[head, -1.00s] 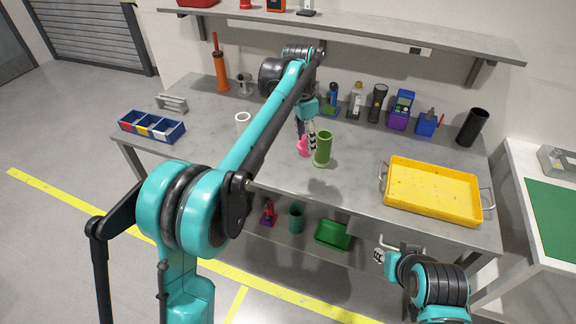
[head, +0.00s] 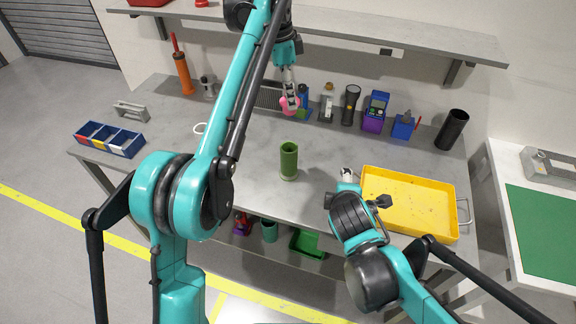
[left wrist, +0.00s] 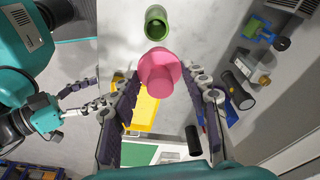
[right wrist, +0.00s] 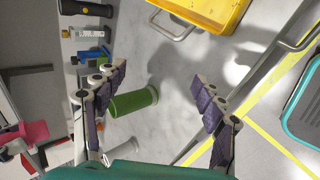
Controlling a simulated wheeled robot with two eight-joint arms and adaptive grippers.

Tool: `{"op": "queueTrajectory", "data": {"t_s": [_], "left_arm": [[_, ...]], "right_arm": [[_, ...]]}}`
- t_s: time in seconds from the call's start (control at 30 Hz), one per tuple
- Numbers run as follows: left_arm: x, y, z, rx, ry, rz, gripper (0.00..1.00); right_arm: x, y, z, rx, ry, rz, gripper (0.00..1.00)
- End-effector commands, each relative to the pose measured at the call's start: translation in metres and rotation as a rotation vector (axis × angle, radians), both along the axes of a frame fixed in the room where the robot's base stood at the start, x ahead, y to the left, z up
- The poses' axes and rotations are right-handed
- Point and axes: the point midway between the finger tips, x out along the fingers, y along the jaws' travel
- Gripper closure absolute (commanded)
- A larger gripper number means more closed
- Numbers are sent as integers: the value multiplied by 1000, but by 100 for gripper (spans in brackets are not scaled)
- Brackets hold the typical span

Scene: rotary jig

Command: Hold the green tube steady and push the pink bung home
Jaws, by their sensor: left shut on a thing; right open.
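The green tube (head: 289,160) stands upright on the grey bench, its open mouth up. It also shows in the left wrist view (left wrist: 157,24) and the right wrist view (right wrist: 134,102). My left gripper (head: 290,98) is shut on the pink bung (left wrist: 159,73) and holds it raised above the bench, behind the tube in the head view and apart from it. My right gripper (right wrist: 163,90) is open and empty. In the right wrist view the tube is near its left finger, and I cannot tell if they touch. In the head view its fingers are mostly hidden.
A yellow tray (head: 412,204) lies on the bench (head: 240,165) right of the tube. A torch (head: 350,104), a purple device (head: 375,111) and a black cylinder (head: 452,129) stand along the back. A blue divided bin (head: 110,139) is at the left. A shelf (head: 400,38) hangs above.

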Motion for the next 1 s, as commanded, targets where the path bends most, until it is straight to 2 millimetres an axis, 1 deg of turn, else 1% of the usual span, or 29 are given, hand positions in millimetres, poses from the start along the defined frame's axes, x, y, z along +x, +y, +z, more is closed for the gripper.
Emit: {"op": "queueTrajectory", "data": {"t_s": [0.03,0.17,0.2,0.3,0.4,0.5,0.6,0.67,0.77,0.87,1.0], "left_arm": [[0,0,0,0,0,0,84],[0,0,0,0,0,1,84],[0,0,0,0,0,1,84],[0,0,0,0,0,1,84],[0,0,0,0,0,1,84],[0,0,0,0,0,1,84],[0,0,0,0,0,1,84],[0,0,0,0,0,1,84],[0,0,0,0,0,1,84],[0,0,0,0,0,1,84],[0,0,0,0,0,1,84]], "right_arm": [[13,14,0,-126,-13,117,30],[39,49,1,-499,-52,422,30],[45,60,1,-611,-63,506,30],[58,88,2,-872,-94,688,30],[65,112,2,-1085,-120,821,30],[69,128,1,-1238,-136,907,30],[71,137,1,-1328,-144,953,30],[73,140,0,-1352,-146,965,30],[81,141,-3,-1364,-147,970,30],[95,139,-9,-1364,-144,969,30],[122,138,-20,-1362,-143,967,30]]}}
